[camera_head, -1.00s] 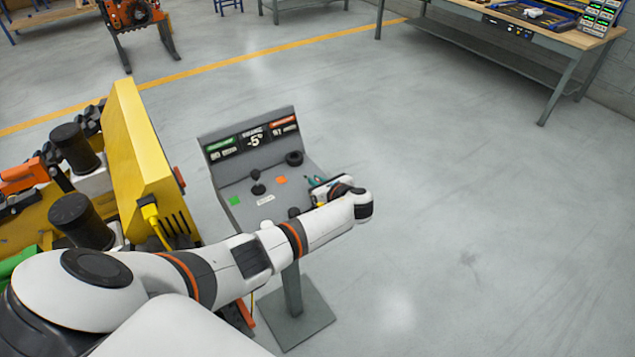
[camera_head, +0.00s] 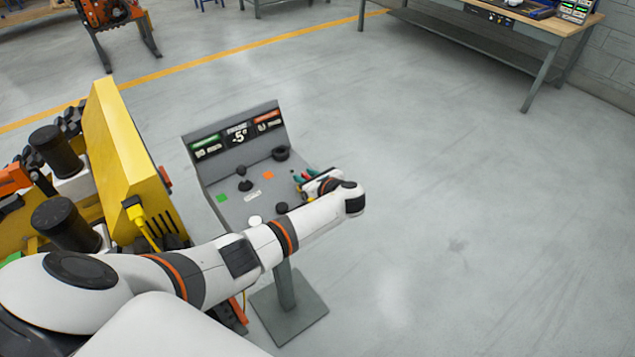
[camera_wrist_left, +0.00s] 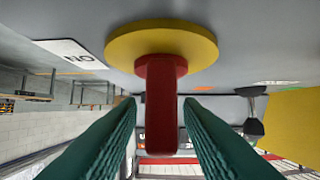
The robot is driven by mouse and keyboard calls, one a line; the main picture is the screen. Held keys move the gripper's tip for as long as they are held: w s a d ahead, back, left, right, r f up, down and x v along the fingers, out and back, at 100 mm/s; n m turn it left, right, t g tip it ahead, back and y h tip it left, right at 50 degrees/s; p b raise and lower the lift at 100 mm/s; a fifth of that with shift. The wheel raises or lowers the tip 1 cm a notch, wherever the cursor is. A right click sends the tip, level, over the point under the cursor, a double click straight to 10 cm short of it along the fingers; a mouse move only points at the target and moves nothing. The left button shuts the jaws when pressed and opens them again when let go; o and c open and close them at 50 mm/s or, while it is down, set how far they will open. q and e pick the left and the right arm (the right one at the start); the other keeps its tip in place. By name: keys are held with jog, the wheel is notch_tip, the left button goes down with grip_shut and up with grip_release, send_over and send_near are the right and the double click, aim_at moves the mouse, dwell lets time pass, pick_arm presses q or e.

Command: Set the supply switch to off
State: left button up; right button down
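The supply switch shows in the left wrist view as a red handle (camera_wrist_left: 161,118) on a round yellow plate (camera_wrist_left: 161,43). A white label (camera_wrist_left: 70,54) reading ON, upside down in this view, lies on the panel to its left. My left gripper (camera_wrist_left: 160,106) is open, with one green finger on each side of the red handle. Small gaps show between the fingers and the handle. In the head view the left gripper (camera_head: 304,178) is at the right side of the grey console (camera_head: 232,180), and my wrist mostly hides the switch. My right gripper is not in view.
The console carries a small black lever (camera_head: 245,184), a black ring (camera_head: 281,153), a white round button (camera_head: 255,221) and a display (camera_head: 238,135). A yellow machine (camera_head: 135,160) stands close on the left. The floor to the right is clear.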

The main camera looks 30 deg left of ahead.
pick_arm(q)
jog(key=v, duration=1)
jog(key=shift+s+d+b, duration=0.2)
jog(key=shift+b, duration=0.1)
